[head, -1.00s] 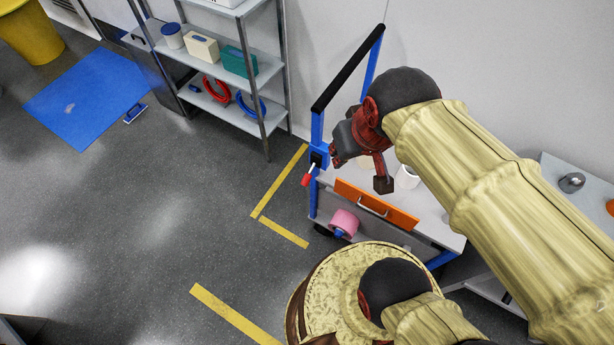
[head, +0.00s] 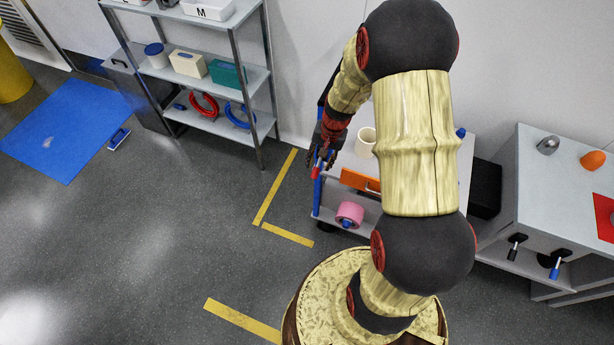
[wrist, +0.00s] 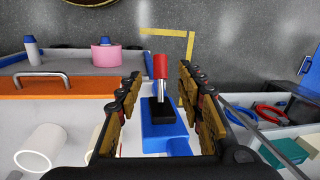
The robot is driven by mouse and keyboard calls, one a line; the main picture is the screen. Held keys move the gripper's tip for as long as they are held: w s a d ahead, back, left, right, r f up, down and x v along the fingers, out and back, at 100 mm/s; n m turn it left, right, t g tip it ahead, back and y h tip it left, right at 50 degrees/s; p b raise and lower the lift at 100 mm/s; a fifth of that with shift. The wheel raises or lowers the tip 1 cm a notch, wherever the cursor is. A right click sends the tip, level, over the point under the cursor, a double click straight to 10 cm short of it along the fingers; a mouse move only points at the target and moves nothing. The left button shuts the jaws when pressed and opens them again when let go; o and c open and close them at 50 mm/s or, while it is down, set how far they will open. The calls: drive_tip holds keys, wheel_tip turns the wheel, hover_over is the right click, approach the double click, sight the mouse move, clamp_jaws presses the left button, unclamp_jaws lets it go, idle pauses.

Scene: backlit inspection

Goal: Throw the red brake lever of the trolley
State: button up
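The red brake lever (wrist: 160,66) has a red grip on a metal stem. It rises from a black slot on a blue housing (wrist: 165,138) in the wrist view. My gripper (wrist: 160,76) is open, with one finger on each side of the lever and gaps showing on both sides. Whether the fingers reach its depth is hard to tell. In the head view the red grip (head: 316,173) shows just below my gripper (head: 322,158), by the blue post (head: 317,198) of the trolley. My arm hides much of the trolley.
The trolley has an orange drawer front (head: 358,181), a white cup (head: 366,140) on top and a pink roll (head: 350,213) below. A metal shelf unit (head: 262,120) stands behind left. A grey bench (head: 530,185) stands right. Floor left of the trolley is clear.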

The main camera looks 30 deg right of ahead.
sight(316, 170)
drive_tip(key=f+b, duration=0.1)
drive_tip(key=f, duration=0.1)
drive_tip(key=w+f, duration=0.1)
drive_tip(key=f, duration=0.2)
drive_tip(key=f+b, duration=0.1)
drive_tip(key=f, duration=0.1)
drive_tip(key=shift+w+a+f+b, duration=0.1)
drive_tip(key=shift+w+f+b, duration=0.2)
drive_tip(key=shift+b, duration=0.05)
drive_tip(key=shift+c, duration=1.2)
drive_tip(key=c, duration=0.7)
clamp_jaws()
